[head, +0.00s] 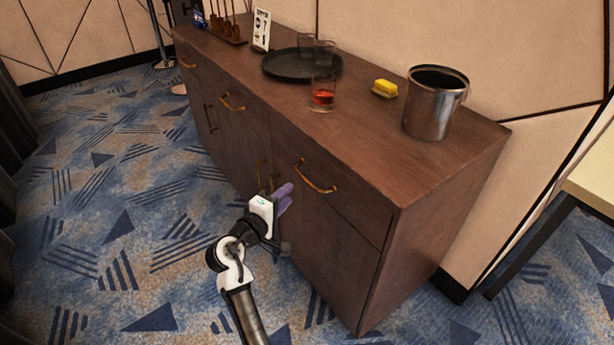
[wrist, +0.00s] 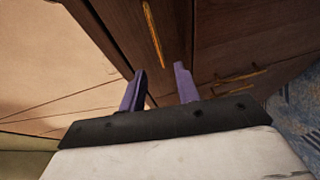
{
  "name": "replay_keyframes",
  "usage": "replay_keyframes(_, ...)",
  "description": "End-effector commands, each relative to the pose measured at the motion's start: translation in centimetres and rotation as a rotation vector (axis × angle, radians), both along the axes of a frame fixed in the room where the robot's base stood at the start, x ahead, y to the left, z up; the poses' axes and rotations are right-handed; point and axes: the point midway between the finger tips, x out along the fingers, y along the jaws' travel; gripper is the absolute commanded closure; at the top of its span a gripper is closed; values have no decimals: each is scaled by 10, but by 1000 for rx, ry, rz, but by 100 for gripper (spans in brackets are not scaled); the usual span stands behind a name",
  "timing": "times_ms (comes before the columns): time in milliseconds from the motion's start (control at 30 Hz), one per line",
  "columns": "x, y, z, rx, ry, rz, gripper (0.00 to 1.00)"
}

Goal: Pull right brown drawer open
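The right brown drawer (head: 350,205) is at the top right of the brown cabinet front and looks shut. Its curved brass handle (head: 315,177) also shows in the wrist view (wrist: 153,35), ahead of the fingertips. My gripper (head: 286,195) is in front of the cabinet, just left of and below this handle in the head view. In the wrist view its two purple fingers (wrist: 159,69) are spread apart with nothing between them, so it is open. The handle appears apart from the fingers, though the exact distance is hard to tell.
Door handles (head: 261,174) sit left of my gripper; they show in the wrist view too (wrist: 240,77). The cabinet top (head: 365,140) holds a metal bucket (head: 432,105), butter (head: 385,88), a glass with red drink (head: 323,95) and a dark tray (head: 285,66). Carpet (head: 140,230) at left is clear.

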Motion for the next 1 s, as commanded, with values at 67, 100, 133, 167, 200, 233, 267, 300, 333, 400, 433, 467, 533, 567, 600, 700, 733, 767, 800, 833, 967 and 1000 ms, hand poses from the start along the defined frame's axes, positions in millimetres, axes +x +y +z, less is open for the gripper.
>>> replay_keyframes(67, 16, -11, 1, 0, -1, -4, 68)
replay_keyframes(100, 23, -15, -1, 1, 0, -3, 68)
replay_keyframes(133, 29, -18, -1, 0, -1, -3, 68)
replay_keyframes(167, 34, -22, -2, 0, -1, -3, 68)
replay_keyframes(200, 41, -26, -3, 0, -1, -2, 68)
replay_keyframes(233, 46, -28, -3, 0, -1, -1, 68)
replay_keyframes(267, 51, -31, -4, 1, 0, -2, 68)
replay_keyframes(300, 57, -35, -5, 1, 0, -1, 68)
replay_keyframes(333, 61, -37, -5, 2, -1, -1, 68)
replay_keyframes(400, 69, -42, -7, 1, -2, 0, 68)
replay_keyframes(433, 72, -43, -7, 0, -1, 0, 68)
replay_keyframes(467, 74, -45, -8, 1, -1, 0, 68)
replay_keyframes(533, 78, -47, -8, 2, -3, 1, 68)
replay_keyframes(567, 80, -48, -8, 2, -3, 1, 68)
replay_keyframes(600, 81, -49, -9, 2, -3, 2, 68)
replay_keyframes(700, 82, -50, -10, 3, -2, 3, 68)
replay_keyframes(733, 82, -50, -10, 2, -3, 3, 68)
replay_keyframes(767, 82, -50, -10, 3, -2, 3, 68)
replay_keyframes(800, 82, -50, -10, 2, -3, 3, 68)
replay_keyframes(833, 82, -49, -10, 3, -2, 3, 68)
replay_keyframes(967, 82, -49, -10, 2, -3, 2, 77)
replay_keyframes(1000, 82, -49, -10, 2, -3, 2, 82)
